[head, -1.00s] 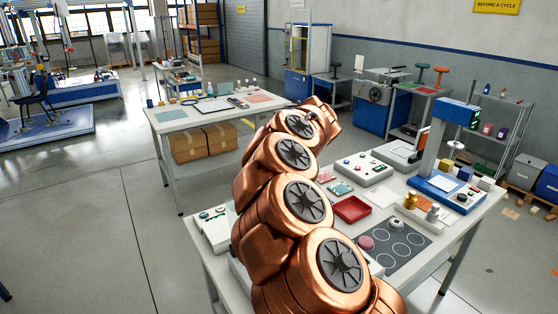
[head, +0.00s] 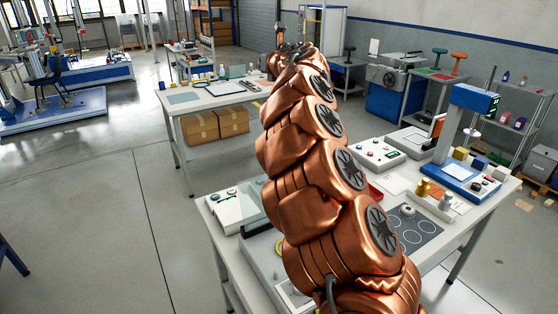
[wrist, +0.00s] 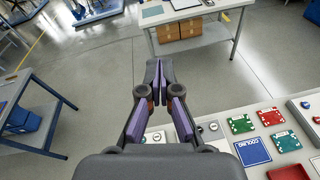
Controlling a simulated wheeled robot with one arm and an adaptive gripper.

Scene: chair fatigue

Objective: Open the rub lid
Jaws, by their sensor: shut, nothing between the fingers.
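My gripper (wrist: 156,72) is shut and empty in the wrist view, its fingertips together over open floor, just beyond the near bench's edge. In the head view my copper-coloured arm reaches up and away over the near bench (head: 222,235). I cannot pick out a rub lid for certain. A white device (head: 237,207) with small buttons stands at the near bench's left end, beside my arm. A grey-white unit (head: 262,262) with a yellow ring sits nearer, partly hidden by my arm. My arm hides the middle of the bench.
The near bench also bears a control box (head: 376,154), a blue stand (head: 462,130) and a dark mat with circles (head: 412,232). In the wrist view, red and green cards (wrist: 270,117) lie on it. A second bench (head: 178,98) with cardboard boxes (head: 201,126) stands behind. The floor between is clear.

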